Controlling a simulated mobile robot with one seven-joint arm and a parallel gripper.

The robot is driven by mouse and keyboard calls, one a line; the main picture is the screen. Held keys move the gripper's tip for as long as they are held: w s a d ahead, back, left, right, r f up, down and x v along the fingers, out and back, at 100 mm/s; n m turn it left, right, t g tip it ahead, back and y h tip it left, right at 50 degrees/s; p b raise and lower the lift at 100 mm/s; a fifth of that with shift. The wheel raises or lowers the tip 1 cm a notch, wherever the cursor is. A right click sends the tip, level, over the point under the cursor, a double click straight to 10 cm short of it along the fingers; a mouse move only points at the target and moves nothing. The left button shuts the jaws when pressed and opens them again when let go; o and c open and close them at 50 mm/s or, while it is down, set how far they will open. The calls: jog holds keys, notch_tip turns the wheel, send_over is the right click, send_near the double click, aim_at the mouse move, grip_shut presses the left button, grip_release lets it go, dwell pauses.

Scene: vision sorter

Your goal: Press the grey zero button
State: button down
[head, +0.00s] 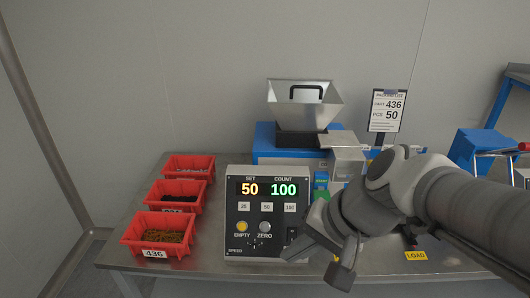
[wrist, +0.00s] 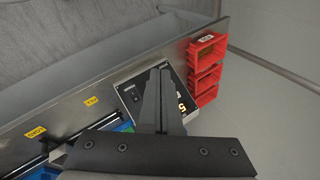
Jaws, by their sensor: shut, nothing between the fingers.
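The grey zero button (head: 264,227) is the round button labelled ZERO on the control panel (head: 232,215), right of a yellow EMPTY button (head: 242,226). The panel shows SET 50 and COUNT 100 above three small white keys. My gripper (head: 284,254) is shut and empty, its tip in front of the panel's lower right, below and right of the zero button. In the wrist view my shut fingers (wrist: 159,72) reach over the panel (wrist: 126,92) and hide much of its face, and I cannot make out the zero button there. I cannot tell whether the fingertips touch the panel.
Red bins (head: 138,246) stand left of the panel. A metal hopper (head: 275,101) on a blue machine stands behind it. A packing list sign (head: 387,98) reads PART 436, PCS 50. A yellow LOAD label (head: 416,255) lies on the bench at right.

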aim_at(265, 227)
jog(key=w+a+f+m+t+y+b, duration=0.2)
jog(key=w+f+m+b, duration=0.2)
jog(key=w+f+m, duration=0.4)
jog(key=w+a+f+m+t+y+b, duration=0.2)
jog(key=w+f+m+b, duration=0.3)
jog(key=w+f+m, duration=0.3)
jog(key=shift+w+f+m+t+y, duration=0.3)
jog(key=shift+w+f+m+t, duration=0.15)
jog(key=shift+f, duration=0.45)
jog(key=shift+w+d+f+b, duration=0.1)
jog(key=shift+w+f+b, duration=0.35)
jog(key=shift+w+f, duration=0.6)
jog(key=shift+w+f+b, duration=0.5)
jog(key=shift+w+f, duration=0.1)
jog(key=shift+w, duration=0.75)
jog(key=shift+w+d+f+b, duration=0.1)
jog(key=shift+w+f+b, duration=0.35)
jog(key=shift+w+f, duration=0.6)
jog(key=shift+w+r, duration=0.1)
jog(key=shift+w, duration=0.1)
jog(key=shift+w+b, duration=0.25)
jog(key=shift+b, duration=0.1)
